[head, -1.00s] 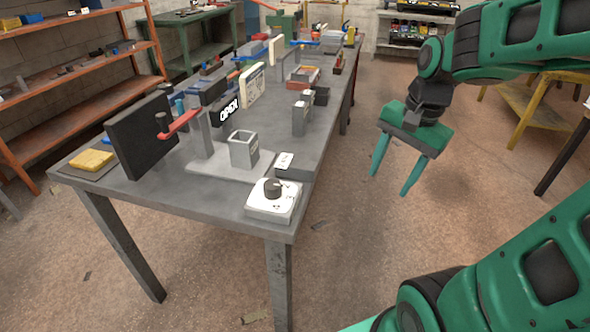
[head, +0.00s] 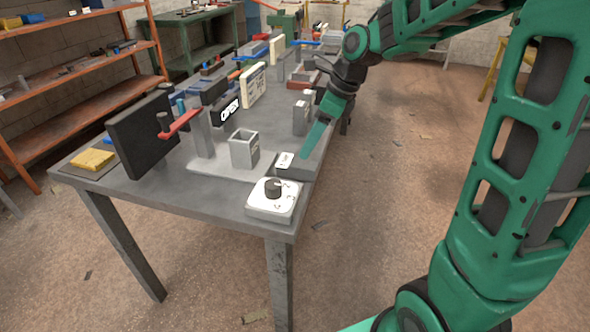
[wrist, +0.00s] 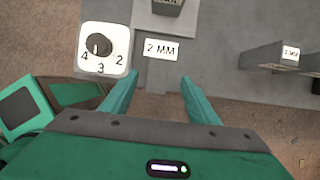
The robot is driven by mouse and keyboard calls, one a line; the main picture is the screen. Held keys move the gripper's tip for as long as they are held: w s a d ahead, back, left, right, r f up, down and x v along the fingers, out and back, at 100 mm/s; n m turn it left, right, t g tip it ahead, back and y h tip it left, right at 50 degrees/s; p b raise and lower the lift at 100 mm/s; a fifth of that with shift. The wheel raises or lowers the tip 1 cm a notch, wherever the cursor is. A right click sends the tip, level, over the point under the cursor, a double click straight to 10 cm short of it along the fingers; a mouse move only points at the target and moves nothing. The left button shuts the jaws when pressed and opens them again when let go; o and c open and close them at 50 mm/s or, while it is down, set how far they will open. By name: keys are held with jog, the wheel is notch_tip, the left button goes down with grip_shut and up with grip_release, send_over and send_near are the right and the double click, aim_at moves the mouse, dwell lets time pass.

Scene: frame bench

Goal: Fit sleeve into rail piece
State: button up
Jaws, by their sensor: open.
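No part is marked as the sleeve or the rail piece, so I cannot tell which is which. A grey, open-topped square tube (head: 243,150) stands upright on a pale plate near the front of the bench; its labelled side shows at the top of the wrist view (wrist: 167,6). Grey upright blocks (head: 300,117) stand farther back; a block labelled in white (wrist: 275,56) is at the right of the wrist view. My gripper (wrist: 160,98) is open and empty, its fingers pointing toward a white "2 MM" label (wrist: 161,49). In the head view one finger hides the other.
A white dial box with a black knob (head: 272,198) sits at the bench's front corner, close to my left finger in the wrist view. A red lever (head: 180,123) and a black panel (head: 143,133) stand left of the tube.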

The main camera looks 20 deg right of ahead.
aim_at(298, 162)
jog(key=shift+x, duration=4.55)
jog(key=shift+s+f, duration=0.1)
jog(key=shift+a, duration=0.1)
grip_shut()
